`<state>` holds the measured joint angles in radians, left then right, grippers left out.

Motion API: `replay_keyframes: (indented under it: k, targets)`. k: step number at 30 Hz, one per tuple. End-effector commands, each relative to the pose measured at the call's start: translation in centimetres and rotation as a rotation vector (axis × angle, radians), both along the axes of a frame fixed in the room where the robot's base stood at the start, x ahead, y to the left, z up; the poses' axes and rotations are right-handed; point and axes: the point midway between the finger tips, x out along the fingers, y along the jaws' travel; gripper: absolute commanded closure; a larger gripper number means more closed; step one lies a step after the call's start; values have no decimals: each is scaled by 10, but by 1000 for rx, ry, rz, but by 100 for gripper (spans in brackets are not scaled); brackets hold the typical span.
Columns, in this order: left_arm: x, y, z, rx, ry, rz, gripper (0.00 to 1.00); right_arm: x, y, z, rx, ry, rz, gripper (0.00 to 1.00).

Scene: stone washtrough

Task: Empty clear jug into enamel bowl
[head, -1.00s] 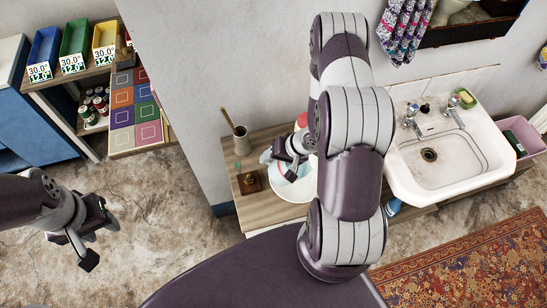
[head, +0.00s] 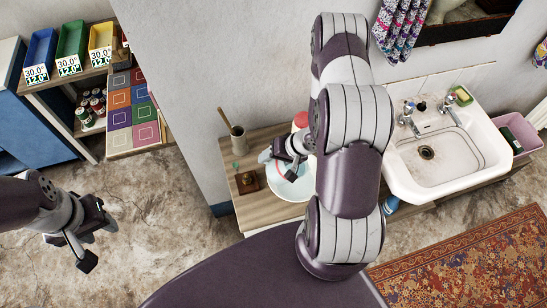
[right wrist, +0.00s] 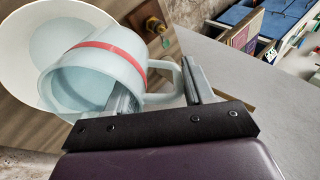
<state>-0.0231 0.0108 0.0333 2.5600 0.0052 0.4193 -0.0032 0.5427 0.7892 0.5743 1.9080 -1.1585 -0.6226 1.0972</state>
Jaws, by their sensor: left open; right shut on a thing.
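The clear jug (right wrist: 95,78), pale and see-through with a red band, is tilted over the white enamel bowl (right wrist: 18,62) in the right wrist view. My right gripper (right wrist: 160,92) is shut on the jug's handle. A pale bluish round patch shows in the bowl, perhaps liquid; I cannot tell whether any is left in the jug. In the head view the bowl (head: 300,190) stands on the wooden counter, with my right gripper (head: 277,157) above its left side. My arm hides part of it. My left gripper (head: 98,242) is open and empty over the floor.
A brown pot with a stick (head: 239,139) and a small brown box (head: 247,182) stand left of the bowl. A white sink (head: 440,160) is to the right. A wall rises behind the counter. Shelves with coloured bins (head: 72,45) are at upper left.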

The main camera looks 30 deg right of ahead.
Motion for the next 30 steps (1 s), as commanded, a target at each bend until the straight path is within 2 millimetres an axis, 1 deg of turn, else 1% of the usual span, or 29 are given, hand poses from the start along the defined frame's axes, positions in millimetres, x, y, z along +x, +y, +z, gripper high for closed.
replay_keyframes:
  k: [15, 30]
  targets:
    - [0, 0, 6, 0, 0, 0, 57, -5, -7, 4, 75, -61, 1, 100]
    - [0, 0, 6, 0, 0, 0, 57, -5, -7, 4, 79, -64, 1, 100]
